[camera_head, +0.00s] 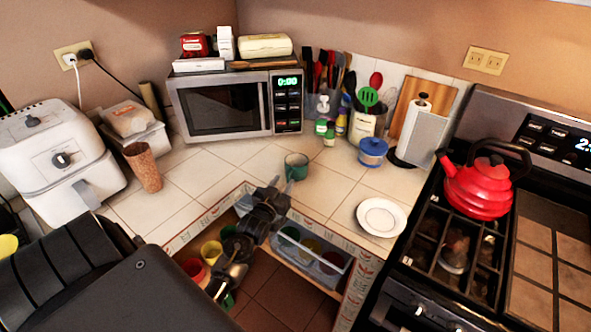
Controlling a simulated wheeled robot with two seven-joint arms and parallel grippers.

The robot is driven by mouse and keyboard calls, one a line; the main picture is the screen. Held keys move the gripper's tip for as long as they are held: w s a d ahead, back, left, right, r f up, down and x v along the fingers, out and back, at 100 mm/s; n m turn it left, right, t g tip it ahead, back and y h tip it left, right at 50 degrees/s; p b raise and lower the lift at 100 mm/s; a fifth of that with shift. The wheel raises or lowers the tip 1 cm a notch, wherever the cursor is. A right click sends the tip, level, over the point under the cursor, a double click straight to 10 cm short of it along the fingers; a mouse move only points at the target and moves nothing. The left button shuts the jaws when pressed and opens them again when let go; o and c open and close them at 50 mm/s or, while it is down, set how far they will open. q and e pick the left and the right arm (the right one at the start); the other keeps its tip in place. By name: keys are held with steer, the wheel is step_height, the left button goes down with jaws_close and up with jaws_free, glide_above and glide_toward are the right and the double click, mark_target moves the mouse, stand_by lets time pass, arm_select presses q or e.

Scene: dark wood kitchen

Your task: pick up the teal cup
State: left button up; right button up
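The teal cup (296,166) stands on the white tiled counter, in front of the microwave's right end. My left gripper (281,185) reaches in from the lower left over the counter's front edge. Its fingertips are just in front of and below the cup in the head view. The fingers are small and dark, and their gap is unclear. I cannot tell whether they touch the cup. My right gripper is not in view.
A microwave (232,104) stands behind the cup. Below the counter, an open shelf holds cups and a clear bin (325,262).

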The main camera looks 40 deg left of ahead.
mark_target(287, 178)
arm_select(q)
steer(key=x, duration=0.2)
steer(key=p+x, duration=0.1)
steer(key=x, duration=0.1)
steer(key=shift+w+d+r, duration=0.1)
steer(key=shift+w+d, duration=0.1)
steer(key=shift+w, duration=0.05)
steer(key=shift+c, duration=0.5)
jaws_close()
